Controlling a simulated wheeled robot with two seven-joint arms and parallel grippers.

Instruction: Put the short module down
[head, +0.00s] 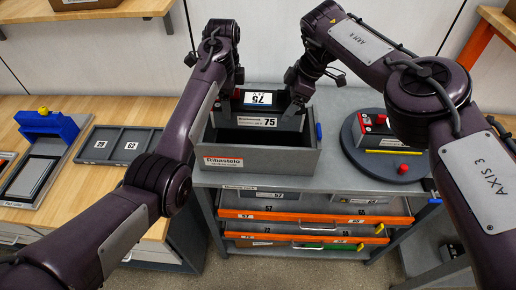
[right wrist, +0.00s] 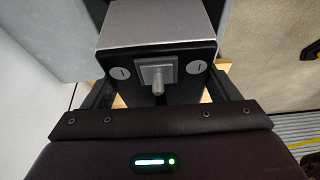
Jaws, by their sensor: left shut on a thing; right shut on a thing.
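The short module (head: 258,123), a dark block with a white label reading 75, is held level between my two grippers. It is over the open grey bin (head: 250,160), and its lower part seems to be at the bin's back rim; I cannot tell whether it touches. My left gripper (head: 236,92) is shut on its left end. My right gripper (head: 297,92) is shut on its right end.
A round dark turntable (head: 410,168) on the right bears a red-ended block (head: 385,130) and a yellow bar. A grey tray (head: 118,145) and a blue fixture (head: 45,125) stand on the left wooden bench. Orange-edged drawers (head: 310,217) lie below the bin.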

